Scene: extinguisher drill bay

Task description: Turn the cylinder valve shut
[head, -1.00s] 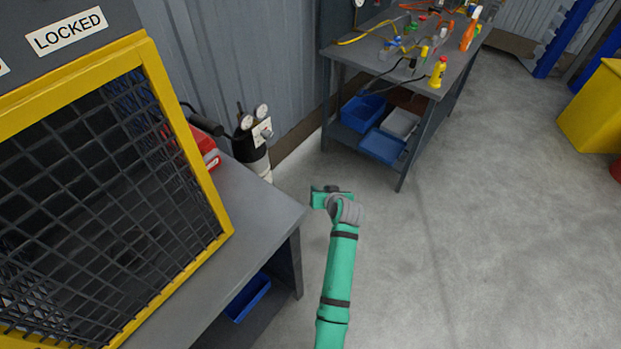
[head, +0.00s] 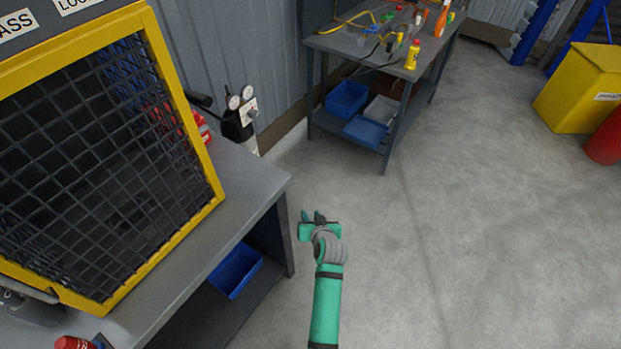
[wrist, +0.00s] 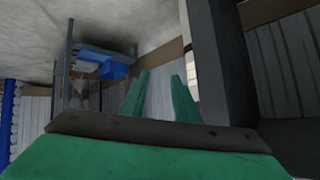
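The cylinder (head: 237,130) stands against the wall beyond the grey bench, with a black upper part and a pale lower part. Two round gauges (head: 240,97) sit on top. A small grey knob that looks like the valve (head: 253,113) sits on a pale plate beside them. My gripper (head: 312,216) is in front and to the right of the cylinder, well apart from it, over the floor off the bench corner. In the wrist view its two green fingers (wrist: 161,78) are spread with nothing between them. I cannot clearly make out the valve in that view.
The grey bench (head: 250,185) with a yellow-framed mesh cage (head: 180,240) fills the left. A second table (head: 385,65) with tools and bottles stands behind. A yellow bin (head: 585,90) and a red drum (head: 606,140) are at right. The middle floor is clear.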

